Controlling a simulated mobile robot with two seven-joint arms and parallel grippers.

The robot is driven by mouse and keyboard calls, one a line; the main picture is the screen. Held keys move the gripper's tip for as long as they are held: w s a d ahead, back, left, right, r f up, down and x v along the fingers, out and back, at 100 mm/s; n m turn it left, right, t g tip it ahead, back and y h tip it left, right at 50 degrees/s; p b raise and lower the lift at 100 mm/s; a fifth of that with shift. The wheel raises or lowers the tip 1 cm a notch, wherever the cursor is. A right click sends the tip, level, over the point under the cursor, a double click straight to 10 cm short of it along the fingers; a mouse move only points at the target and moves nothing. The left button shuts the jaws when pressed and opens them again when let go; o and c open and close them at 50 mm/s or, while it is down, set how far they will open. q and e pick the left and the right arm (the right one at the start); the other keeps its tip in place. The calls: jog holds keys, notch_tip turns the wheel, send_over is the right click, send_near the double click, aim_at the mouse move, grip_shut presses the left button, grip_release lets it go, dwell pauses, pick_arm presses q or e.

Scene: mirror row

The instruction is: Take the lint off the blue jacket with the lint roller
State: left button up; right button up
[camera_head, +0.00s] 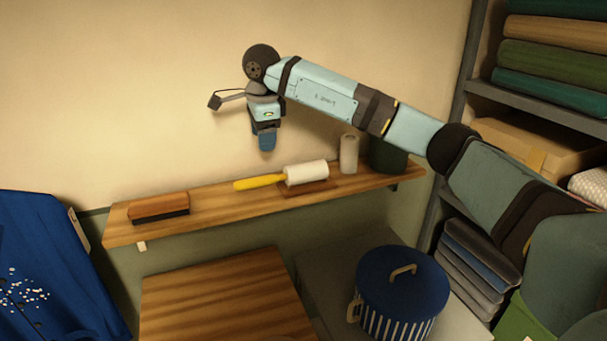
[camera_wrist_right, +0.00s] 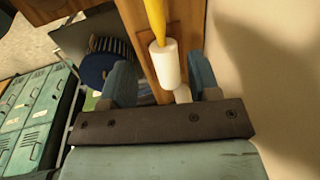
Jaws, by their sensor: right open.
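The lint roller, with a yellow handle (camera_head: 258,182) and white roll (camera_head: 306,172), lies on a small brown rest on the wooden wall shelf. The blue jacket (camera_head: 45,250) is at the left edge of the head view, with white lint (camera_head: 25,291) on its front. My right gripper (camera_head: 267,143) is open and empty, pointing down above the shelf, apart from the roller. In the right wrist view, the white roll (camera_wrist_right: 165,63) shows between and beyond the open fingers (camera_wrist_right: 160,85). My left gripper is not in view.
The wall shelf (camera_head: 228,206) also holds a brush (camera_head: 158,207), a white upright roll (camera_head: 349,154) and a dark green container (camera_head: 388,157). Below are a wooden top (camera_head: 225,297) and a blue-lidded striped bin (camera_head: 401,290). Shelving with folded fabrics (camera_head: 550,67) stands right.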

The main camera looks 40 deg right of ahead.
aim_at(265, 177)
jog(key=f, duration=0.2)
jog(key=w+f+p, duration=0.1)
jog(key=f, duration=0.5)
jog(key=shift+w+d, duration=0.15)
notch_tip(265, 177, down, 5)
jog(key=shift+w+r+p, duration=0.1)
jog(key=shift+r+p, duration=0.05)
jog(key=shift+p, duration=1)
jog(key=shift+f, duration=0.4)
jog(key=shift+c, duration=0.5)
grip_shut()
